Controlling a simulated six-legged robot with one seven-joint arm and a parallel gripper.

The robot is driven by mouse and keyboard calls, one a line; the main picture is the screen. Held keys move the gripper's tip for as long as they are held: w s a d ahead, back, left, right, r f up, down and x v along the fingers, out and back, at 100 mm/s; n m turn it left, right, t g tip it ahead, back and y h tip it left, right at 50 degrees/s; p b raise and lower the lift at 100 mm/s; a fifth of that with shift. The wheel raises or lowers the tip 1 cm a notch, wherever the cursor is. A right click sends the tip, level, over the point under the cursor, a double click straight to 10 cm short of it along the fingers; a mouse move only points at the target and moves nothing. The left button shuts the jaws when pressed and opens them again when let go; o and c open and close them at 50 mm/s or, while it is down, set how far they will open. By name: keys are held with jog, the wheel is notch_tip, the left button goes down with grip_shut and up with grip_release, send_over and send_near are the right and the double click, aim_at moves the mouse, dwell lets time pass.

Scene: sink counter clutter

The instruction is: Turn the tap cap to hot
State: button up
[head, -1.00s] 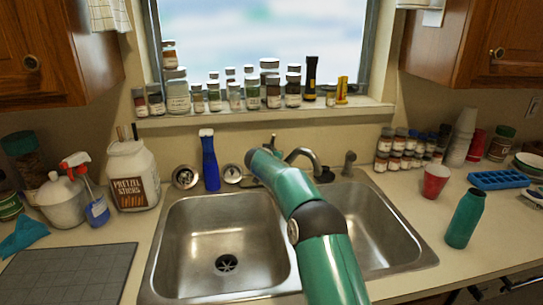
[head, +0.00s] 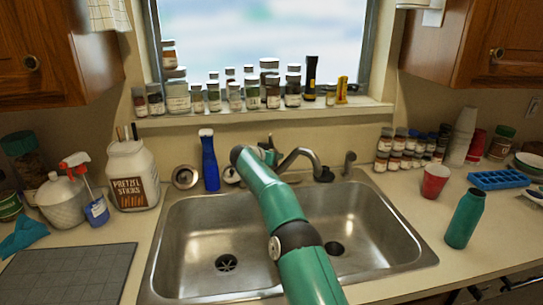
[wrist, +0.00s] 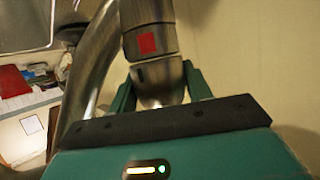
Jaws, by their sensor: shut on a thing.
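The tap (head: 303,154) stands at the back of the double sink, its curved spout reaching to the right. In the wrist view the metal spout (wrist: 92,72) rises at left. The tap cap (wrist: 158,88) is a rounded metal piece with a red square marking facing my camera. My gripper (wrist: 160,82) has a green finger on each side of the cap and is shut on it. In the head view my gripper is at the tap, mostly hidden behind my arm. The far side of the cap is hidden.
A blue bottle (head: 209,160) stands just left of the tap and a small metal dispenser (head: 349,163) to its right. Jars line the window sill (head: 262,116). A green bottle (head: 465,218) and red cup (head: 434,181) are on the right counter. The left basin (head: 205,235) is empty.

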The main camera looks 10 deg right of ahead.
jog(key=shift+a+r, duration=0.1)
jog(key=o, duration=0.7)
jog(key=shift+c, duration=0.2)
jog(key=v, duration=1.3)
jog(key=shift+s+a+r, duration=0.2)
jog(key=shift+s, duration=0.05)
